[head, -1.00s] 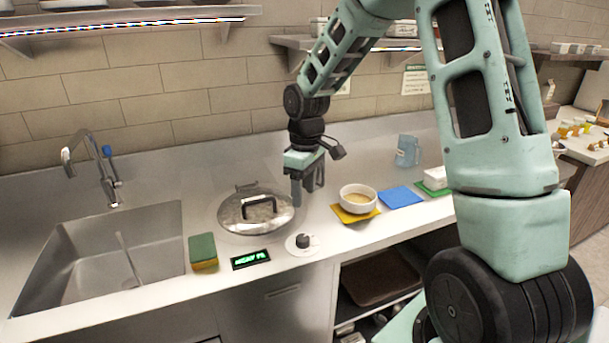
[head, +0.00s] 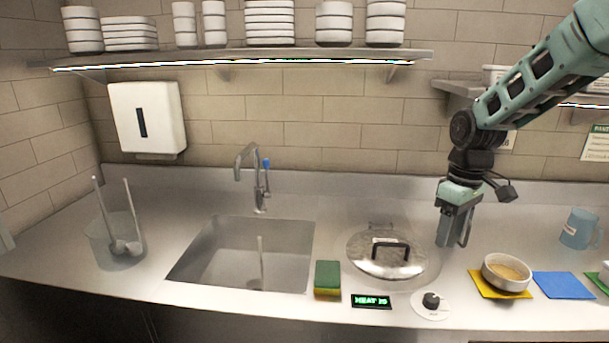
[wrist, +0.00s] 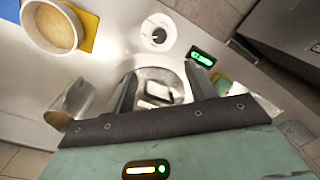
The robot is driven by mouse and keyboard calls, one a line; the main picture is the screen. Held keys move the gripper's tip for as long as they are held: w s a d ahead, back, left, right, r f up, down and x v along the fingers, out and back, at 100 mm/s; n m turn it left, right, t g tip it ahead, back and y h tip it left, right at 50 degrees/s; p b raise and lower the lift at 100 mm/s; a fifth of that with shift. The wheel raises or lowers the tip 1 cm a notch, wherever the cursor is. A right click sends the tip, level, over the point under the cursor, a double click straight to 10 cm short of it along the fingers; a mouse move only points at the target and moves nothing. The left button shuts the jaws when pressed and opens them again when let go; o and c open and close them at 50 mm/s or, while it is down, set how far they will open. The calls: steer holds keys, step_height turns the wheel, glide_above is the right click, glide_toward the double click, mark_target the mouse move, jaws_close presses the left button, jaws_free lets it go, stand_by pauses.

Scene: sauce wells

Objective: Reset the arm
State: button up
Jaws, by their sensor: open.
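My gripper (head: 454,243) hangs over the counter, just right of the lidded pan, with its fingers pointing down. In the wrist view the two fingers (wrist: 165,90) stand apart with nothing held between them. The round metal lid (head: 368,262) with a black handle lies on the pan at the middle of the counter. The lid also shows between the fingers in the wrist view (wrist: 177,84). A white bowl (head: 489,276) of tan sauce stands on a yellow mat (head: 481,286) to the right of my gripper.
A black knob (head: 431,300) on a white disc and a green-lit display (head: 371,301) sit at the front edge. A sponge (head: 327,278), a sink (head: 200,257) and a faucet (head: 250,175) are left. A blue mat (head: 563,286) and a blue jug (head: 579,228) are right. A shelf (head: 240,57) of white dishes hangs above.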

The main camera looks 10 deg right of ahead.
steer(key=s+a+r+n, duration=0.1)
steer(key=s+a, duration=0.3)
steer(key=a, duration=0.4)
steer(key=s+a+n, duration=0.1)
steer(key=s+a, duration=0.3)
steer(key=a, duration=0.5)
steer(key=s+a, duration=0.4)
steer(key=s, duration=0.4)
steer(key=s+a+f, duration=0.1)
steer(key=s+a, duration=0.3)
steer(key=s, duration=0.5)
steer(key=shift+s+a+n, duration=0.15)
steer(key=shift+a+n, duration=0.05)
steer(key=shift+n, duration=0.2)
